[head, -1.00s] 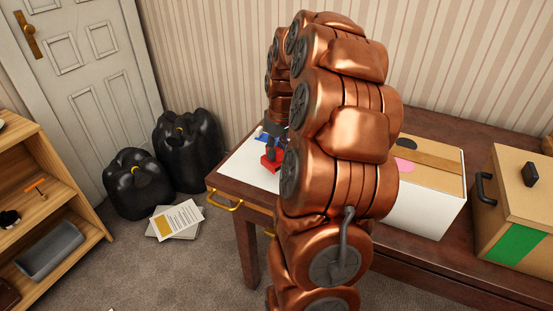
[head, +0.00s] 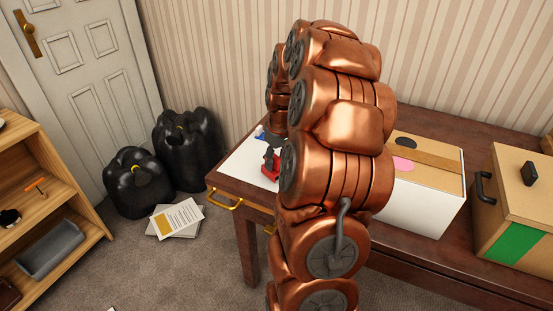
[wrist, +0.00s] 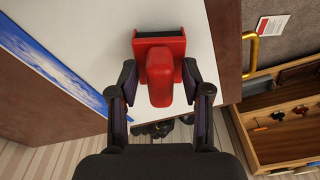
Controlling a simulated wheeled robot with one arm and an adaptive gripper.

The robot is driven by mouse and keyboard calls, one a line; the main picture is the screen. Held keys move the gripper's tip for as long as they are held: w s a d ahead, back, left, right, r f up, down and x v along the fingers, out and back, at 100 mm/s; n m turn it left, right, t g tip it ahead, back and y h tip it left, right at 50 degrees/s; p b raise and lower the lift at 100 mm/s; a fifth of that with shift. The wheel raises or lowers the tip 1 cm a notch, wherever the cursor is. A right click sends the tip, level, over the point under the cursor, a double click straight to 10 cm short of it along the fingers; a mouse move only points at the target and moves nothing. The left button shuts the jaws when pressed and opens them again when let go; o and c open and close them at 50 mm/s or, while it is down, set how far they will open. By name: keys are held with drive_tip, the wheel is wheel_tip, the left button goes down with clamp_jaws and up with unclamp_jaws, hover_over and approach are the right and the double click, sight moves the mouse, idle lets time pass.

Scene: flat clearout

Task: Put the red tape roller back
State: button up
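The red tape roller (wrist: 162,75) stands on a white sheet on the table, with its body toward the top of the wrist view and its handle toward me. In the head view only a small red part of it (head: 271,171) shows beside my arm. My gripper (wrist: 160,77) is open, with one dark finger on each side of the red handle. A gap shows at the left finger; the right finger is very close to the handle, and I cannot tell if it touches. In the head view my arm hides much of the gripper.
The white sheet (head: 238,167) covers the table's left end, above a yellow drawer handle (head: 224,201). A blue picture (wrist: 60,75) lies left in the wrist view. A white box (head: 425,208) and a cardboard box (head: 515,215) stand right. Black bags (head: 187,150) and a shelf (head: 60,190) are left.

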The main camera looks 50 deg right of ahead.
wheel_tip(320, 180, up, 12)
drive_tip(key=s, duration=0.2)
drive_tip(key=s+a+f+n+g, duration=0.1)
drive_tip(key=s+a, duration=0.1)
drive_tip(key=a, duration=0.8)
drive_tip(key=s+a+f+n+g, duration=0.1)
drive_tip(key=s+a, duration=0.1)
drive_tip(key=a, duration=0.8)
drive_tip(key=s+a+f+g, duration=0.1)
drive_tip(key=s+a+f, duration=0.2)
drive_tip(key=s+a, duration=0.3)
drive_tip(key=s+a+f+g, duration=0.1)
drive_tip(key=s+a+f, duration=0.2)
drive_tip(key=s+a, duration=0.3)
drive_tip(key=s, duration=0.5)
drive_tip(key=shift+s+a+m+b, duration=0.25)
drive_tip(key=shift+s+m+b, duration=0.1)
drive_tip(key=shift+m, duration=0.05)
drive_tip(key=s+p+v, duration=0.3)
drive_tip(key=p+v, duration=0.9)
drive_tip(key=v, duration=0.1)
drive_tip(key=shift+w+r+t+p, duration=0.3)
drive_tip(key=shift+w+r+t, duration=0.05)
drive_tip(key=shift+w+t, duration=0.05)
